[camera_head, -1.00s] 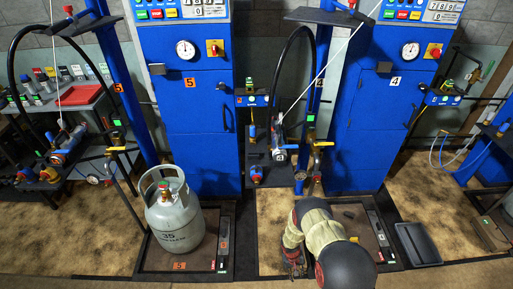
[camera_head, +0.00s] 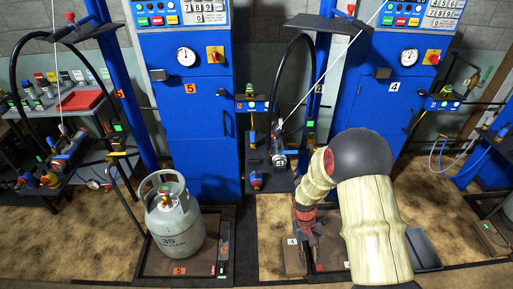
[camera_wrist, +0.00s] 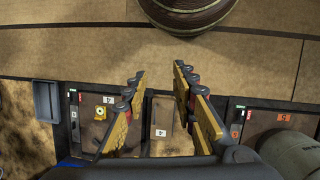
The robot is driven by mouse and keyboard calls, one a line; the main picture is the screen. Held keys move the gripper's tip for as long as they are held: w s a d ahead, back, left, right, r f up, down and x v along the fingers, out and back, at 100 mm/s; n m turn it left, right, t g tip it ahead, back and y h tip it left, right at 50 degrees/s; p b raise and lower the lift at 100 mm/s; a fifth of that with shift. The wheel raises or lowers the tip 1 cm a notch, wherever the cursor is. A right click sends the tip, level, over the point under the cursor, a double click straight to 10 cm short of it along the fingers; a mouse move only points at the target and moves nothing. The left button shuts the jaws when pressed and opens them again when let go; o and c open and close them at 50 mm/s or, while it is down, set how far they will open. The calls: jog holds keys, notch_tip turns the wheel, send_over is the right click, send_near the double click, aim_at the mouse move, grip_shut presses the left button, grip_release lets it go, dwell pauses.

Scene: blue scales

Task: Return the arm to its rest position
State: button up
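My arm is raised and bent in front of the right-hand scale in the head view. My gripper (camera_head: 308,222) hangs below it, small in that view, near the scale platform marked 4. In the wrist view my gripper (camera_wrist: 160,105) shows two yellow-padded fingers spread apart with nothing between them. A box-like brown block marked 4 (camera_wrist: 166,122) lies on the ground beyond the fingers, apart from them. It also shows in the head view (camera_head: 293,257), beside the platform.
A grey gas cylinder (camera_head: 175,222) stands on the scale platform marked 5, left of my arm. Blue cabinets 5 (camera_head: 196,130) and 4 (camera_head: 375,110) stand behind. A dark tray (camera_head: 424,250) lies right of my arm. The brown floor at left is clear.

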jog(key=s+r+t+p, duration=0.1)
jog(key=s+r+t, duration=0.2)
jog(key=r, duration=1.1)
jog(key=s+r+m+t+y+p, duration=0.1)
jog(key=s+r+t, duration=0.2)
jog(key=s+r, duration=0.5)
jog(key=s+r+t+p, duration=0.1)
jog(key=s+r+t, duration=0.2)
jog(key=r, duration=1.9)
jog(key=s+a, duration=0.1)
jog(key=s, duration=0.2)
jog(key=shift+y, duration=0.4)
